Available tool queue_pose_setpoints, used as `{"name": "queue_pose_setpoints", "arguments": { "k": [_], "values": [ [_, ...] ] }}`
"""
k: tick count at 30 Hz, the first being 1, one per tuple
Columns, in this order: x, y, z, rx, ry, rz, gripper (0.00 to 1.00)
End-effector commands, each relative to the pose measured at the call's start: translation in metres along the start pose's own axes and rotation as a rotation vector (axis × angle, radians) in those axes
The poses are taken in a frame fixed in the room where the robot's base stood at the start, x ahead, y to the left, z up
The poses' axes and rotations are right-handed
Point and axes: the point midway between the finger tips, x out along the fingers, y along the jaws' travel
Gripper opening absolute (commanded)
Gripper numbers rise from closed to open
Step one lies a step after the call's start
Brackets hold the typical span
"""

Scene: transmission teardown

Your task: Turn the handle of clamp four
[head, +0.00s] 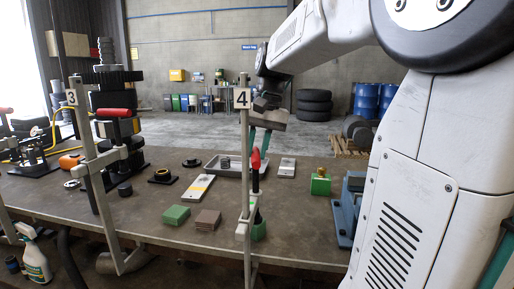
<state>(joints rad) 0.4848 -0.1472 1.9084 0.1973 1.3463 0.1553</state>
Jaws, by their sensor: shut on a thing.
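Clamp four (246,190) stands upright at the front edge of the workbench, with a white plate marked 4 near its top. The clamp's bar hides part of the gripper and the left finger.
Clamp three (90,165) stands at the left, before a stack of dark gears (112,100). Green (176,214) and brown blocks (207,220) lie left of clamp four. A grey tray (212,168) lies behind. A blue vise-like fixture (345,215) stands at right.

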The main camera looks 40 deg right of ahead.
Motion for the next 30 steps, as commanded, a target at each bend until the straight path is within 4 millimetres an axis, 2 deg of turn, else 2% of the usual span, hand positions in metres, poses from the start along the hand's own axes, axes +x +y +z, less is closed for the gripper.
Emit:
{"name": "queue_pose_setpoints", "arguments": {
  "k": [6,14,15,17,26,30],
  "values": [
    [-0.001,0.001,0.001,0.114,0.023,0.000,0.00],
    [-0.001,0.002,0.001,0.124,0.026,0.000,0.00],
    [-0.001,0.002,0.001,0.124,0.026,0.000,0.26],
    [-0.001,0.002,0.001,0.124,0.026,0.000,0.42],
    [-0.002,0.001,0.001,0.123,0.025,0.000,0.42],
    [-0.016,0.001,0.000,0.123,0.028,-0.001,0.42]
  ]
}}
